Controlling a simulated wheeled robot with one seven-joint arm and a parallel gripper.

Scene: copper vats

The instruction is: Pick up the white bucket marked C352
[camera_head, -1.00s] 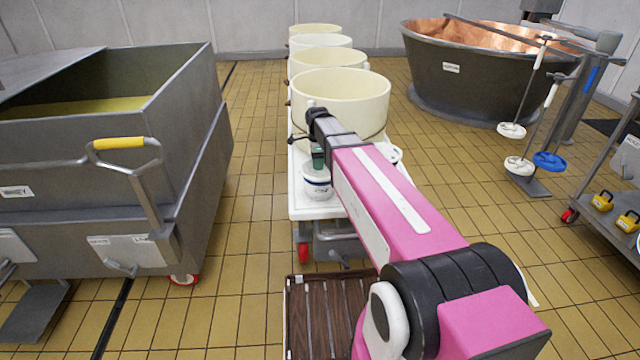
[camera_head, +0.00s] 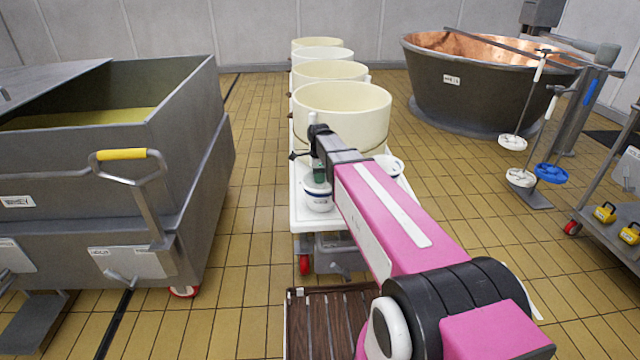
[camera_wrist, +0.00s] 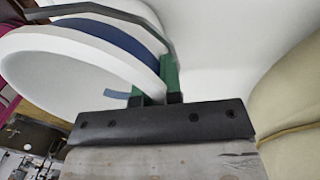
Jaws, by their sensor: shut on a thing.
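A small white bucket (camera_head: 318,201) with a blue band is at the near left corner of the white cart top (camera_head: 308,223). Its marking is too small to read. My gripper (camera_head: 318,173) is above its rim, with green fingers pointing down. In the wrist view my gripper (camera_wrist: 153,88) is shut on the rim of the white bucket (camera_wrist: 50,62), one green finger on each side of the wall. A dark handle arcs over the bucket there. I cannot tell whether the bucket is clear of the cart top.
A second small white bucket (camera_head: 390,164) is partly hidden behind my pink arm. A large cream vat (camera_head: 345,108) stands just behind the gripper, with more in a row. A steel tank (camera_head: 190,150) is at left and a copper vat (camera_head: 455,90) at back right. Tiled floor is free between.

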